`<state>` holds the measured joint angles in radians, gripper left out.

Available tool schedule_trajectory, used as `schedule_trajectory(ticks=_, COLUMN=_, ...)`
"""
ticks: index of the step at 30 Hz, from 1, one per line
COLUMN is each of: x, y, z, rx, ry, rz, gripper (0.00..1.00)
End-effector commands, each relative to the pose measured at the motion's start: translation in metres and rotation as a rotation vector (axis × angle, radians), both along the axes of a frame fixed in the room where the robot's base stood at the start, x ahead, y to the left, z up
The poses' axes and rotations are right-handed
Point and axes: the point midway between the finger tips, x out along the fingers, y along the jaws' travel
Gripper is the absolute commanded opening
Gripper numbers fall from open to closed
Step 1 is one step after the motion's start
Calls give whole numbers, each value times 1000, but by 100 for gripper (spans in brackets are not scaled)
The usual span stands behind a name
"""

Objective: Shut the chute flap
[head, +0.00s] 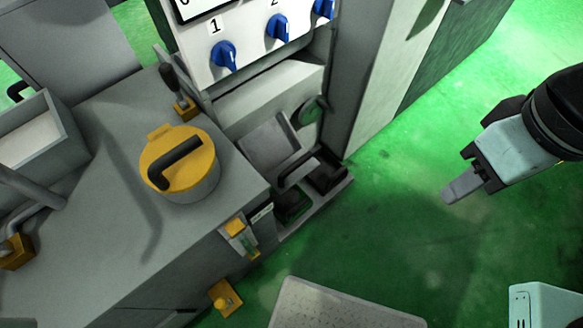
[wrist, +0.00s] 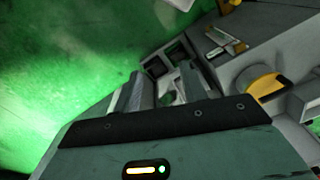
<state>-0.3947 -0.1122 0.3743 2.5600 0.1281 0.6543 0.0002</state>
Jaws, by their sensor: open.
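The chute flap seems to be the grey tilted plate (head: 268,143) with a black bar handle (head: 297,168), low on the machine's front in the head view. It stands at a slant above a tray with dark openings, so it looks open. My gripper (head: 462,186) hangs over the green floor to the right, clear of the flap and touching nothing. In the wrist view the two fingers of my gripper (wrist: 165,90) are apart with nothing between them. The chute area shows just beyond them, partly hidden by the fingers.
A yellow-lidded pot (head: 185,150) stands on the grey machine top at left, with a black lever (head: 172,80) behind it. Blue knobs (head: 224,55) sit on the panel above. A grey plate (head: 345,305) lies in front. Green floor (head: 400,215) is free between gripper and chute.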

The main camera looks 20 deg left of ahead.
Motion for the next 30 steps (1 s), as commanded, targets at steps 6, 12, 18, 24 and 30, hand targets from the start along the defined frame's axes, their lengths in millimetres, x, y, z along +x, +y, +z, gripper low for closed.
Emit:
schedule_trajectory(ticks=6, x=22, y=27, z=-23, rx=19, ry=4, rz=39, gripper=0)
schedule_trajectory(ticks=12, x=90, y=107, z=-89, rx=64, ry=-2, rz=144, gripper=0)
schedule_trajectory(ticks=18, x=158, y=189, z=-175, rx=83, ry=-30, rz=243, gripper=0)
schedule_trajectory(ticks=24, x=207, y=255, z=-265, rx=78, ry=-71, rz=321, gripper=0)
schedule_trajectory(ticks=30, x=230, y=287, z=-310, rx=65, ry=-104, rz=363, gripper=0)
